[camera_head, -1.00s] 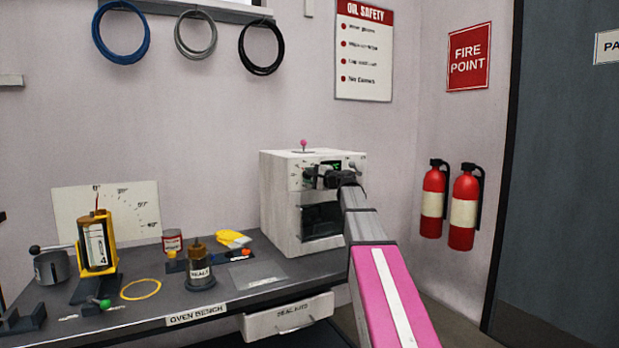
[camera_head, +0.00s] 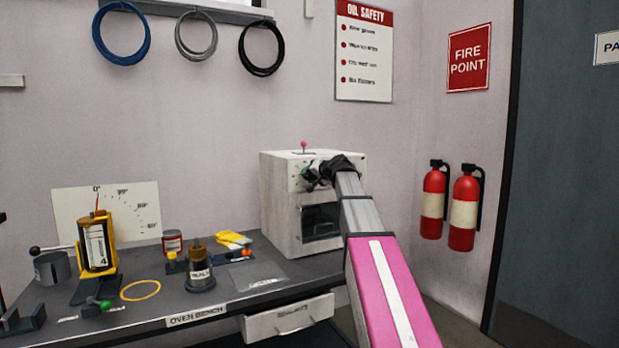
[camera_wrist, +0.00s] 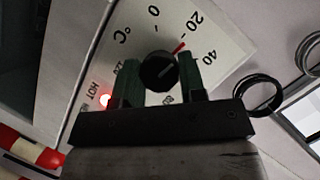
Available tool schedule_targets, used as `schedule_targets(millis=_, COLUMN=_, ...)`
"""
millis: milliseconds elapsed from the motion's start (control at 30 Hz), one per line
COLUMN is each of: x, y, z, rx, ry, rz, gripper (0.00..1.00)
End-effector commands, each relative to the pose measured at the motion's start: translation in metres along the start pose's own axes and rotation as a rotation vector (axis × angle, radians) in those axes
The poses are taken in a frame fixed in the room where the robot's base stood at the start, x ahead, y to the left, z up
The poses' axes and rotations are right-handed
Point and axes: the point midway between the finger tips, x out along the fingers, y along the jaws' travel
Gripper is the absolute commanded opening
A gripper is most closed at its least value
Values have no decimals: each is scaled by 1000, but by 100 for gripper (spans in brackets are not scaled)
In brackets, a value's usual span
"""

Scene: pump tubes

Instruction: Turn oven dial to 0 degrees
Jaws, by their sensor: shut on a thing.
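The white oven (camera_head: 281,205) stands at the right end of the bench. Its black dial (camera_wrist: 158,71) shows in the wrist view, on a white scale plate (camera_wrist: 140,35) marked with 0, 20, 40 and higher numbers. The dial's red pointer (camera_wrist: 180,47) points close to the 20 mark, slightly to its 40 side. My gripper (camera_wrist: 160,78) is shut on the dial, with one green finger on each side of it. In the head view my gripper (camera_head: 315,177) is at the oven's upper front and hides most of the panel.
A red lamp (camera_wrist: 105,100) beside the word HOT is lit. A pink-topped lever (camera_head: 304,145) stands on the oven. Fire extinguishers (camera_head: 434,200) hang at right.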

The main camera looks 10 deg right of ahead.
Motion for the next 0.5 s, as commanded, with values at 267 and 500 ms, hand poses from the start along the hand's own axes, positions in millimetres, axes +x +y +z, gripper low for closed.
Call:
schedule_targets(millis=267, x=0, y=-1, z=3, rx=-243, ry=3, rz=103, gripper=14)
schedule_targets(millis=500, x=0, y=-2, z=4, rx=-452, ry=8, rz=190, gripper=14)
